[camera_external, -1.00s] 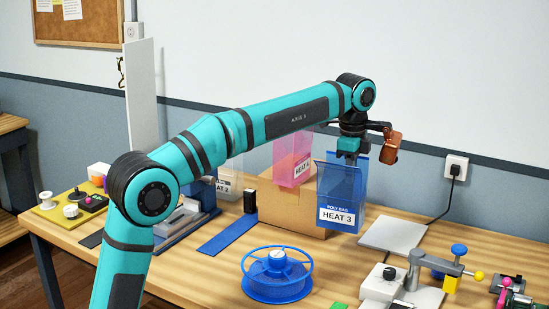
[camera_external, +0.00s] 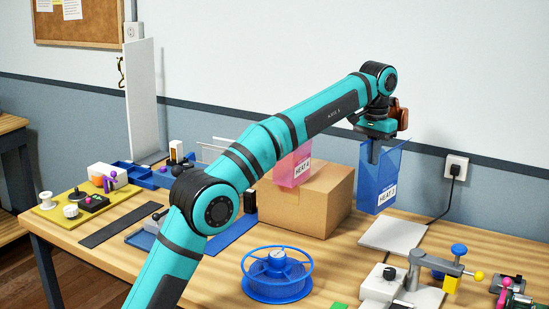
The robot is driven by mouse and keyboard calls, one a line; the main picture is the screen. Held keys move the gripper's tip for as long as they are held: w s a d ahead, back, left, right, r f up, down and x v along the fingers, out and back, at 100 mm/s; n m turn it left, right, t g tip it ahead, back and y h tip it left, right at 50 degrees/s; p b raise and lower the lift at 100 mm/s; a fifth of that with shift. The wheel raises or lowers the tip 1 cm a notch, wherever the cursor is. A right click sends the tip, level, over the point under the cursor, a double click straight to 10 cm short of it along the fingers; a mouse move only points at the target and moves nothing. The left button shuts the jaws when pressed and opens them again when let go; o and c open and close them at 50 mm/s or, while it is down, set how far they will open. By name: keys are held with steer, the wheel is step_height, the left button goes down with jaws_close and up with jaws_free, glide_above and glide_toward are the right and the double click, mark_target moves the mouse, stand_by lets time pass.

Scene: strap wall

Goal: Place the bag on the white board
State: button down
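My gripper (camera_external: 375,148) is shut on the top edge of a blue translucent bag (camera_external: 376,185) with a white label reading HEAT 3. The bag hangs upright in the air, turned partly edge-on. The white board (camera_external: 393,234) lies flat on the table, below the bag and a little to its right in the picture. The bag's lower edge shows above the board's back edge, and the two look apart. My fingertips are partly hidden by the bag and the wrist.
A cardboard box (camera_external: 318,205) with a pink bag (camera_external: 293,169) at its edge stands left of the board. A blue spool (camera_external: 277,277) stands in front. A clamp device (camera_external: 432,270) stands just right of and nearer than the board. A cable (camera_external: 445,205) runs behind it.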

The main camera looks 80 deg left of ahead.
step_height(320, 180, down, 10)
steer(key=w+a+n, duration=0.1)
steer(key=n, duration=0.1)
stand_by(0.7)
steer(key=shift+f, duration=0.15)
steer(key=c, duration=1.7)
jaws_free()
steer(key=shift+w, duration=0.1)
steer(key=shift+r, duration=6.1)
